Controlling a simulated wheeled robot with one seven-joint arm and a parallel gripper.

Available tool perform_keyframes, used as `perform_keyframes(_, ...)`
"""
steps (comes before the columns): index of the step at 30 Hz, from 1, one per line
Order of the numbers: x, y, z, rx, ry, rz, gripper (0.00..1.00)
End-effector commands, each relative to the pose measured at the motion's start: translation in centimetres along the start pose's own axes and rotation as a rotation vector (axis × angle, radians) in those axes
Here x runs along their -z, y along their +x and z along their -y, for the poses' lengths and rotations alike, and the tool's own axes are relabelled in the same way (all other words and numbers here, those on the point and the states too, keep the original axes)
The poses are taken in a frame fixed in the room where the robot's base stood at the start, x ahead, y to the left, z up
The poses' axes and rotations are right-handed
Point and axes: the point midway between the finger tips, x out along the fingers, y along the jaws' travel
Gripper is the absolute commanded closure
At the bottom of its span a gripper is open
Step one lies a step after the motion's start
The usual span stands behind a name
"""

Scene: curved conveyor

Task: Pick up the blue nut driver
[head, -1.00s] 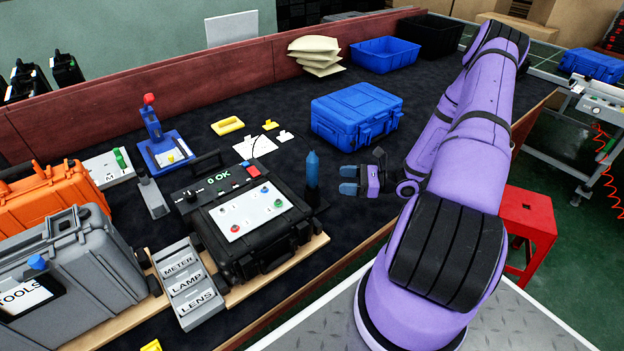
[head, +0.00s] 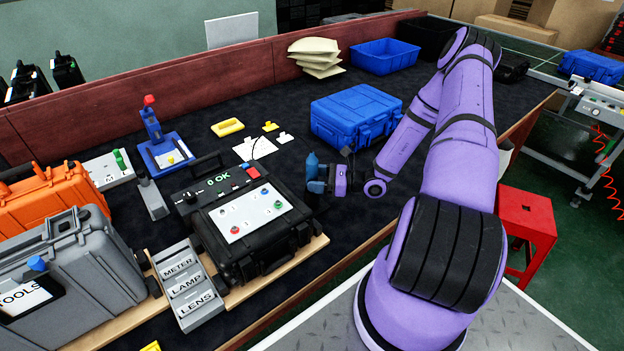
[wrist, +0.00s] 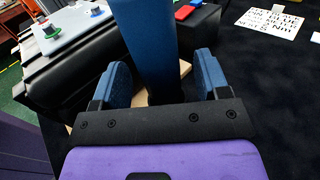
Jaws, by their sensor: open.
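The blue nut driver (head: 312,163) stands upright in a dark holder beside the black test case, with its blue handle up. My gripper (head: 317,187) is at the handle, coming from the right side in the head view, and hides the handle's lower part. In the wrist view, the blue handle (wrist: 146,45) rises between the two blue fingertips of my gripper (wrist: 160,80). The fingers are open, with a visible gap on each side of the handle.
The black test case (head: 250,215) with a white panel stands just left of the driver. A blue case (head: 357,115) sits behind my gripper. Grey labelled blocks (head: 186,285) are at the front. Dark mat is clear between the driver and the blue case.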

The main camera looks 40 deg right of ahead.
Motion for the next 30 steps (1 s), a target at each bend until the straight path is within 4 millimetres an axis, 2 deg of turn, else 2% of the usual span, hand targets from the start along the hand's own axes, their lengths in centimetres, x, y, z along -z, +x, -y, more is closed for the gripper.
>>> perform_keyframes(3,0.03,1.17,-0.03,-0.001,0.001,-0.001,0.31)
perform_keyframes(10,0.03,1.29,-0.01,0.000,0.001,-0.001,0.34)
perform_keyframes(18,0.03,1.26,-0.01,0.000,0.001,-0.001,0.96)
perform_keyframes(30,-0.57,1.26,0.02,0.000,-0.001,0.000,0.97)
